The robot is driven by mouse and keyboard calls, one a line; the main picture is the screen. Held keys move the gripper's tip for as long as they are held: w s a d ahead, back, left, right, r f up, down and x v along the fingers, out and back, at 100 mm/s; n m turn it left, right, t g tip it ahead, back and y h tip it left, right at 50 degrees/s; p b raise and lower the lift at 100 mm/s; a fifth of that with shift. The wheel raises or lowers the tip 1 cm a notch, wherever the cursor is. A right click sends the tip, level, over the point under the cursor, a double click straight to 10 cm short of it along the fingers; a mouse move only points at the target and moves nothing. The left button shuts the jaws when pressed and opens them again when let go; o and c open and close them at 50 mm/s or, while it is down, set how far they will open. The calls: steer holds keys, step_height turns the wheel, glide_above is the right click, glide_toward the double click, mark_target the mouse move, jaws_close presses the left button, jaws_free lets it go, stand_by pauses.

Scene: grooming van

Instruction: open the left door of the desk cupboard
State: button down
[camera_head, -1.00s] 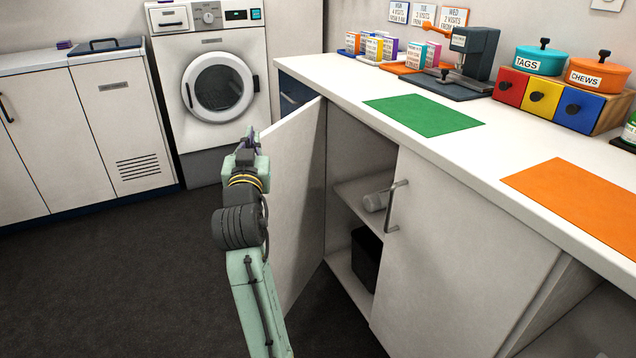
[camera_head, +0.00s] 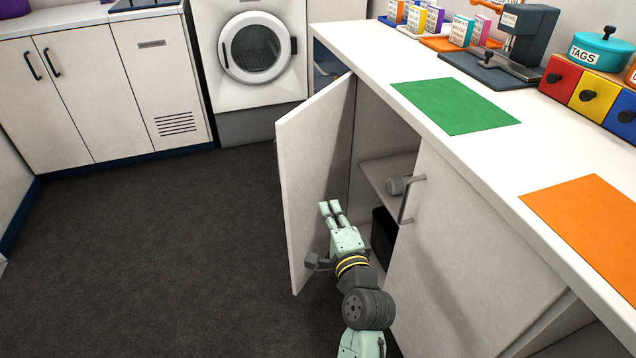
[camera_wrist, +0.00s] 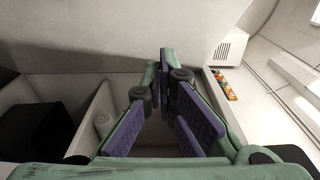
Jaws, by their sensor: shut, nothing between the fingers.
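The left door (camera_head: 312,170) of the desk cupboard stands swung out, well open, with its inner face toward me. The interior shows behind it, with a shelf (camera_head: 378,172). The closed right door (camera_head: 455,260) has a grey bar handle (camera_head: 411,199). My gripper (camera_head: 330,208) is shut and empty, in front of the left door's inner face, low beside the cupboard opening. I cannot tell whether it touches the door. In the wrist view, the purple-padded fingers (camera_wrist: 163,70) lie before a pale panel. The left door's handle is mostly hidden.
A white roll (camera_head: 398,185) lies on the shelf, and a black bin (camera_head: 384,232) stands below. Green (camera_head: 455,105) and orange (camera_head: 590,220) mats lie on the desktop. A washing machine (camera_head: 255,60) stands behind. Dark floor (camera_head: 160,250) to the left is clear.

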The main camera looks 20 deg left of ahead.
steer(key=s+a+x, duration=0.1)
steer(key=a+x, duration=0.1)
steer(key=x, duration=1)
steer(key=shift+a+p, duration=0.35)
steer(key=shift+a, duration=0.1)
